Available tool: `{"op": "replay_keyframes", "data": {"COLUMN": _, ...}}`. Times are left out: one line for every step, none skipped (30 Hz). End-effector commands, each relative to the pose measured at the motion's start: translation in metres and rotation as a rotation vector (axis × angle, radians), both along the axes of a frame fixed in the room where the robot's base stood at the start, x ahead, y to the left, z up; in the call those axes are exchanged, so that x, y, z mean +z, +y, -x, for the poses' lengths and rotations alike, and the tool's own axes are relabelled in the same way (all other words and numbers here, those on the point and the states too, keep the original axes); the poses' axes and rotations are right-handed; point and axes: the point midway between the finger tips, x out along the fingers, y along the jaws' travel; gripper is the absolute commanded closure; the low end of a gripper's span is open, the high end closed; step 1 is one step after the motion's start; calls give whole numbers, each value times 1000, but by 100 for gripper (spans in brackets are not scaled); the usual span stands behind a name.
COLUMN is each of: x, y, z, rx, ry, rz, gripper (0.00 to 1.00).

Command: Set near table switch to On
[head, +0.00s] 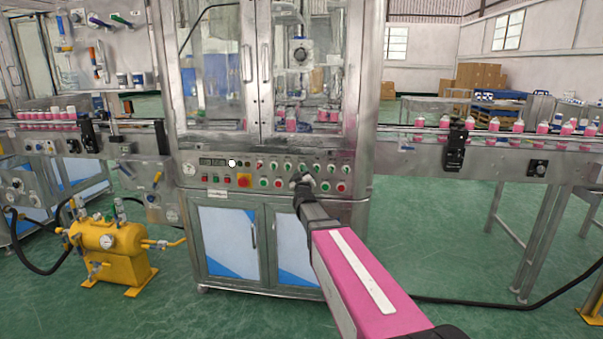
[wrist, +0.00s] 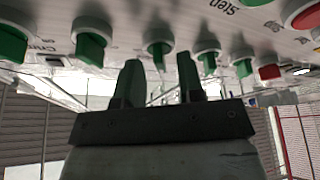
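The control panel (head: 215,175) of the cabinet carries rows of small green and red switches and buttons. My gripper (head: 303,180) is at the panel's right half, in front of its rows, and hides part of them. In the wrist view my gripper (wrist: 159,72) has its two dark fingers apart with nothing between them. A green knob (wrist: 158,50) sits just beyond the gap between the fingertips; I cannot tell if they touch it. Another green knob (wrist: 207,56) is beside the right finger. The labels are too cut off or small to tell which is the near table switch, or its setting.
More green knobs, one at the left (wrist: 91,45), and a red knob (wrist: 268,71) are close to the fingers. A yellow tank unit (head: 110,245) stands on the floor at left.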

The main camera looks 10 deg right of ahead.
Motion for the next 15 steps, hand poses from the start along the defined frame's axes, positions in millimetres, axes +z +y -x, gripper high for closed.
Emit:
{"op": "replay_keyframes", "data": {"x": 1, "y": 0, "z": -7, "rx": 0, "ry": 0, "rz": 0, "gripper": 65}}
{"op": "replay_keyframes", "data": {"x": 2, "y": -1, "z": -8, "rx": 1, "ry": 1, "rz": 0, "gripper": 65}}
{"op": "replay_keyframes", "data": {"x": 3, "y": -1, "z": -9, "rx": 0, "ry": 1, "rz": 0, "gripper": 65}}
{"op": "replay_keyframes", "data": {"x": 3, "y": -1, "z": -10, "rx": 0, "ry": 1, "rz": 0, "gripper": 65}}
{"op": "replay_keyframes", "data": {"x": 3, "y": -1, "z": -10, "rx": 0, "ry": 1, "rz": 0, "gripper": 65}}
{"op": "replay_keyframes", "data": {"x": 3, "y": -1, "z": -10, "rx": 0, "ry": 1, "rz": 0, "gripper": 65}}
{"op": "replay_keyframes", "data": {"x": 3, "y": -1, "z": -10, "rx": 0, "ry": 1, "rz": 0, "gripper": 65}}
{"op": "replay_keyframes", "data": {"x": 3, "y": -1, "z": -10, "rx": 0, "ry": 1, "rz": 0, "gripper": 65}}
{"op": "replay_keyframes", "data": {"x": 3, "y": -1, "z": -10, "rx": 0, "ry": 1, "rz": 0, "gripper": 65}}
{"op": "replay_keyframes", "data": {"x": 3, "y": -1, "z": -10, "rx": 0, "ry": 1, "rz": 0, "gripper": 65}}
{"op": "replay_keyframes", "data": {"x": 3, "y": -1, "z": -10, "rx": 0, "ry": 1, "rz": 0, "gripper": 65}}
{"op": "replay_keyframes", "data": {"x": 3, "y": -1, "z": -10, "rx": 0, "ry": 1, "rz": 0, "gripper": 75}}
{"op": "replay_keyframes", "data": {"x": 3, "y": -1, "z": -10, "rx": 0, "ry": 1, "rz": 0, "gripper": 84}}
{"op": "replay_keyframes", "data": {"x": 3, "y": -1, "z": -10, "rx": 0, "ry": 1, "rz": 0, "gripper": 94}}
{"op": "replay_keyframes", "data": {"x": 3, "y": -1, "z": -10, "rx": 0, "ry": 1, "rz": 0, "gripper": 100}}
